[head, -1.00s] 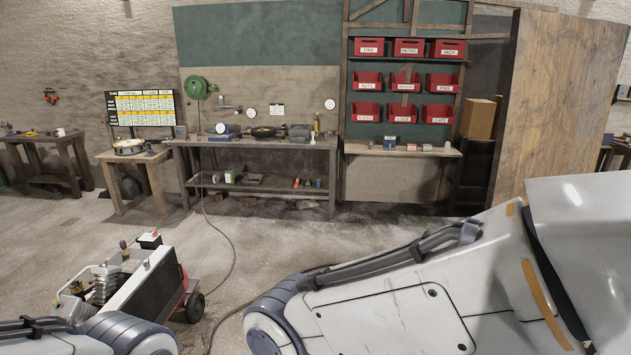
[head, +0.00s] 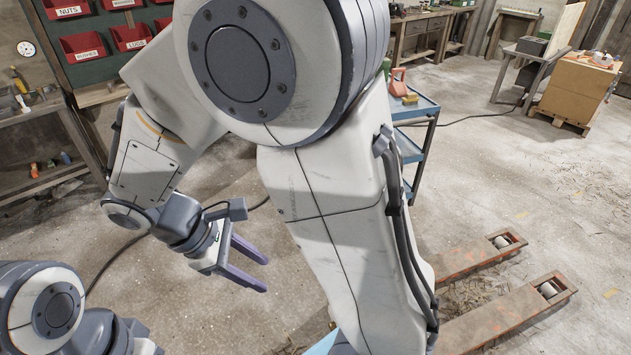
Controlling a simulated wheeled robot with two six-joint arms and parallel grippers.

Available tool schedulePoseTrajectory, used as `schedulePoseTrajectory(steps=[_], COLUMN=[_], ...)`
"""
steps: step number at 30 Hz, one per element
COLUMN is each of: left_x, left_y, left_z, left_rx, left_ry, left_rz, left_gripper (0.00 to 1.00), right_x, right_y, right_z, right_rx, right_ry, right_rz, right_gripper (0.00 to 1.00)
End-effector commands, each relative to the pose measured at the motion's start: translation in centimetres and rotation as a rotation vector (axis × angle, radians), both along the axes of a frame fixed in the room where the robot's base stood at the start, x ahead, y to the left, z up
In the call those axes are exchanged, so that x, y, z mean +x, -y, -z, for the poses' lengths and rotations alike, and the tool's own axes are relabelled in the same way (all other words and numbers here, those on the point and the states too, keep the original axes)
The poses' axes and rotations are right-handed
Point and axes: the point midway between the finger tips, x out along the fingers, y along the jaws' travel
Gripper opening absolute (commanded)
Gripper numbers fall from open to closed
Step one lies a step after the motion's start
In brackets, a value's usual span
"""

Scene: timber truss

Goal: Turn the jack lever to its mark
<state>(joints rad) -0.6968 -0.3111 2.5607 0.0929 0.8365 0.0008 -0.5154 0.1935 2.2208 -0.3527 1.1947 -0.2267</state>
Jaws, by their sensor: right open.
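The jack lever and its mark do not show. Two worn brown forks (head: 500,318) with small white rollers, like those of a pallet jack, lie on the floor at the lower right; their near ends are hidden behind my large white arm. My right gripper (head: 266,276) has two purple fingers spread apart with nothing between them. It hangs over bare floor left of the forks, well apart from them. Part of my left arm is at the lower left, but its gripper does not show.
A blue cart (head: 411,148) with a red and green item on it stands behind my arm. A large box (head: 575,92) sits on a pallet at the upper right. A shelf of red bins (head: 82,46) is at the upper left.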

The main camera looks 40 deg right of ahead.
Motion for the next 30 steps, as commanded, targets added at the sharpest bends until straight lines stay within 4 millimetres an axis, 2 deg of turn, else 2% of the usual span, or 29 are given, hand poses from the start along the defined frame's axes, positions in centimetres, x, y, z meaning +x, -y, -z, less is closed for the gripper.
schedulePoseTrajectory(steps=[1, 3, 9, 12, 15, 19, 23, 30], left_x=[0.0, 0.0, 0.0, 0.0, 0.0, 0.0, 0.0, 0.0], left_y=[0.0, 0.0, 0.0, 0.0, 0.0, 0.0, 0.0, 0.0], left_z=[0.3, 0.4, 0.8, 0.9, 1.0, 0.9, 0.5, -1.4], left_rx=[0.0, 0.0, 0.0, 0.0, 0.0, 0.0, 0.0, 0.0], left_ry=[0.0, 0.0, 0.0, 0.0, 0.0, 0.0, 0.0, 0.0], left_rz=[0.0, 0.0, 0.0, 0.0, 0.001, 0.001, 0.001, 0.0], left_gripper=[0.5, 0.5, 0.5, 0.5, 0.5, 0.5, 0.5, 0.5], right_x=[1.7, 4.2, 10.3, 12.4, 13.8, 14.7, 14.7, 13.4], right_y=[1.9, 4.6, 11.3, 13.7, 15.2, 16.1, 17.2, 21.1], right_z=[0.8, 1.3, 2.9, 3.7, 4.3, 4.7, 4.6, 4.3], right_rx=[-0.093, -0.22, -0.545, -0.664, -0.749, -0.808, -0.823, -0.82], right_ry=[-0.07, -0.164, -0.448, -0.562, -0.644, -0.699, -0.714, -0.714], right_rz=[-0.03, -0.087, -0.212, -0.252, -0.276, -0.291, -0.296, -0.295], right_gripper=[0.49, 0.49, 0.49, 0.49, 0.49, 0.49, 0.49, 0.49])
